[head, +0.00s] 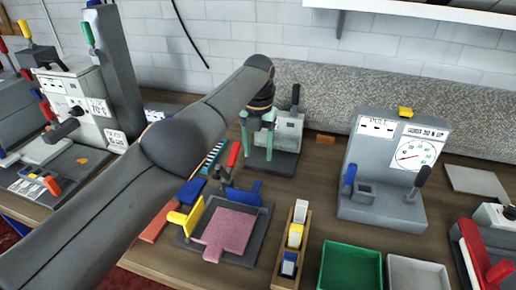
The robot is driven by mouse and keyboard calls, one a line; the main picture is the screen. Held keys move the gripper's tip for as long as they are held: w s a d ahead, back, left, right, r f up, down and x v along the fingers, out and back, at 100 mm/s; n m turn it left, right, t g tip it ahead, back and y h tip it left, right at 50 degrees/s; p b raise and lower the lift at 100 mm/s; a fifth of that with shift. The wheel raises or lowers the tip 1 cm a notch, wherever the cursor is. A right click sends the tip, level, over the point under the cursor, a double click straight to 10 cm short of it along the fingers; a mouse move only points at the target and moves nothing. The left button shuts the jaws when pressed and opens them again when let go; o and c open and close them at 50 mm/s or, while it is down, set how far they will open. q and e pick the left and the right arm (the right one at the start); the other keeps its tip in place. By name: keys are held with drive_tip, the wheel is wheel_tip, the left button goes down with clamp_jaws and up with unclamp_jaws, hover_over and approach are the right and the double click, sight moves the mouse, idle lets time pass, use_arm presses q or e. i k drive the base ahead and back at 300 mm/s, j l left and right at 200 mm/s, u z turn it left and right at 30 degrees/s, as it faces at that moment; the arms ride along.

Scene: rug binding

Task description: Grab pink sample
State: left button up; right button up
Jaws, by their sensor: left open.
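The pink sample (229,229) is a flat pink piece with a narrower tab at its front. It lies on a dark grey plate (254,245) in the lower middle of the head view, with yellow and blue clamp-like pieces around its edges. My left gripper (257,140) hangs from the arm behind the plate, further back on the bench. It is open, its pale green fingers pointing down in front of a small grey device (288,133). It is well apart from the pink sample. My right gripper is not in view.
A grey gauge machine (383,190) stands right of centre. A wooden rack (292,245) of coloured blocks, a green tray (350,268) and a grey tray (415,274) sit in front. A carpet roll (420,115) lies behind. My left arm crosses the left side.

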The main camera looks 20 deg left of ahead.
sight(227, 227)
drive_tip(key=k, duration=1)
